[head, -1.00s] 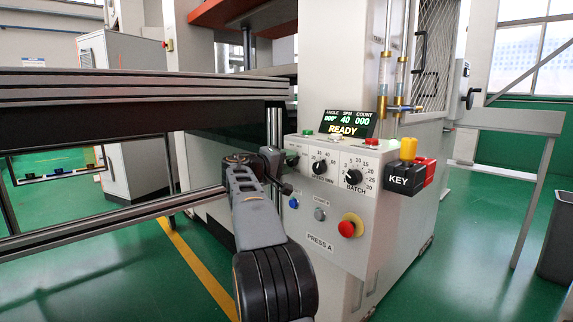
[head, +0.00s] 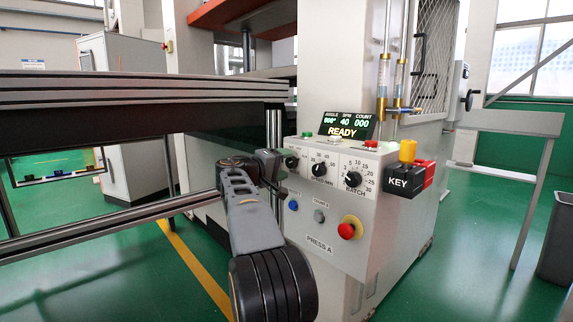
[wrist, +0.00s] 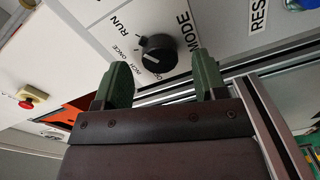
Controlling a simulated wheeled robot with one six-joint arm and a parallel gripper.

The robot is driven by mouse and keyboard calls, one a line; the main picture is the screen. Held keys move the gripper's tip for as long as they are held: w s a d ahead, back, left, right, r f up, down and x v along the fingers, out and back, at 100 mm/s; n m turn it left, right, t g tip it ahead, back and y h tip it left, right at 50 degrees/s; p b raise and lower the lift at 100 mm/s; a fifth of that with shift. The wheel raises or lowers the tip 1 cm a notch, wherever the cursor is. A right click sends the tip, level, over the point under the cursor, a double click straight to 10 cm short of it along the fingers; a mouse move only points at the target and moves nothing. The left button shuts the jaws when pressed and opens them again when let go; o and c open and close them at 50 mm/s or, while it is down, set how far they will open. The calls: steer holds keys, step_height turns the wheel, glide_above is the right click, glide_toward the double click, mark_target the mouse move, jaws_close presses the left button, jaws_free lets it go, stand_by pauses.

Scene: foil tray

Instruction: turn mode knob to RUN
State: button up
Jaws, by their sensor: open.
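The mode knob (wrist: 158,55) is a round black knob on the white panel in the wrist view. Its printed labels include RUN at upper left, ONCE, INCH, OFF below and MODE at right. I cannot tell surely which label its pointer faces. My gripper (wrist: 163,82) is open, with one green finger at lower left of the knob and the other at lower right. The fingers appear apart from the knob, with nothing between them. In the head view my gripper (head: 273,166) is at the panel's left edge, beside a dark knob (head: 291,162) partly visible there.
The press control panel (head: 330,215) also carries two dials, a blue button (head: 293,205), a red stop button (head: 346,230) and a display (head: 345,125) reading READY. A key box (head: 404,181) projects at right. Metal rails (head: 110,222) run left of the panel.

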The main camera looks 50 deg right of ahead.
steer(key=a+p, duration=0.2)
steer(key=a, duration=1)
steer(key=shift+w+a+r, duration=0.15)
steer(key=shift+w+r, duration=0.05)
steer(key=shift+w, duration=0.1)
